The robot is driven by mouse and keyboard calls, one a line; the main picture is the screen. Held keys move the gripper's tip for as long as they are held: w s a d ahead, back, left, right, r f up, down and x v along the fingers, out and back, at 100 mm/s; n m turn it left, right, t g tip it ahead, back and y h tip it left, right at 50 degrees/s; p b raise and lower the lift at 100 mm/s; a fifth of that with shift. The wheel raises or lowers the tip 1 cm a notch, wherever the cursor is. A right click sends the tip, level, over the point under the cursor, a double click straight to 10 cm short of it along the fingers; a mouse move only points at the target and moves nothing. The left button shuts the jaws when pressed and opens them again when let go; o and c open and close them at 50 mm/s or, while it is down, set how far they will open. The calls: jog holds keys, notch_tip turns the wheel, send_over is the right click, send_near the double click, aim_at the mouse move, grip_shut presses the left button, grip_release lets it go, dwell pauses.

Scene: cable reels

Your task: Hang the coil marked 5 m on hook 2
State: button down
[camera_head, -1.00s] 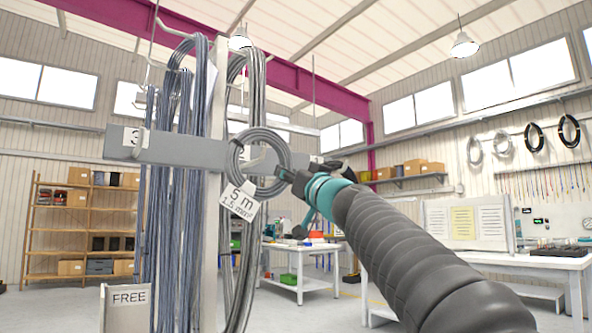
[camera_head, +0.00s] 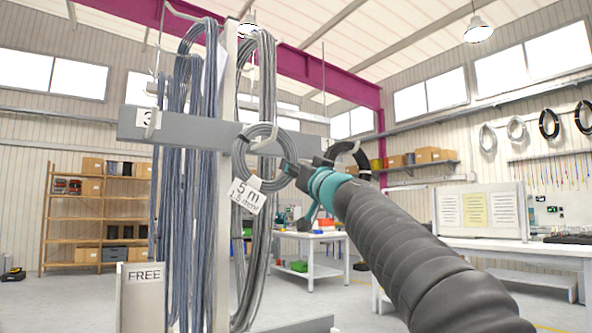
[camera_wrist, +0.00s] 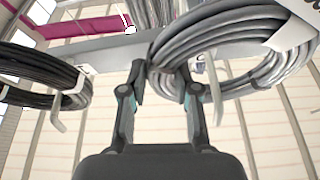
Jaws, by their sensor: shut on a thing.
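The grey coil marked 5 m (camera_head: 241,163) is in front of the rack's grey crossbar (camera_head: 192,133), right of the post, with its white tag hanging below. My gripper (camera_head: 290,171) is shut on the coil's right side. In the wrist view the fingers (camera_wrist: 163,78) reach the lower left of the coil (camera_wrist: 225,38). A pale hook (camera_wrist: 215,98) shows beside and below the coil there. I cannot tell whether it passes through the ring. A hook beside the label 3 (camera_head: 152,122) is at the crossbar's left. No number 2 is readable.
Long blue-grey cable hanks (camera_head: 190,190) hang left of the post and a grey hank (camera_head: 262,250) hangs behind the coil. A black coil (camera_wrist: 40,78) by another hook is close on the left in the wrist view. A FREE sign (camera_head: 145,276) stands low at left.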

dwell(0.3)
jog(key=shift+c, duration=0.7)
grip_release()
jog(key=shift+f, duration=0.1)
jog(key=shift+s+d, duration=0.1)
jog(key=shift+s, duration=0.1)
jog(key=s+d+b, duration=0.5)
jog(key=s+d, duration=0.1)
jog(key=s, duration=0.2)
jog(key=shift+s, duration=0.4)
dwell(0.5)
dwell(0.4)
jog(key=s+f+g+h+p, duration=0.2)
jog(key=s+f+g+h, duration=0.15)
jog(key=f, duration=1.05)
jog(key=s+d+f+m+g+h+p, duration=0.1)
jog(key=s+d+f+g+h, duration=0.1)
jog(key=s+f, duration=0.6)
jog(key=s+d+f+m+g+h, duration=0.2)
jog(key=s+d+f, duration=0.4)
jog(key=f, duration=1.4)
jog(key=s+d+f+m+g+h+p, duration=0.1)
jog(key=s+d+f+g+h, duration=0.3)
jog(key=s+f, duration=0.8)
notch_tip(320, 180, down, 2)
jog(key=shift+f+m+g+p, duration=0.2)
jog(key=shift+m+g+p, duration=0.15)
jog(key=shift+g, duration=0.6)
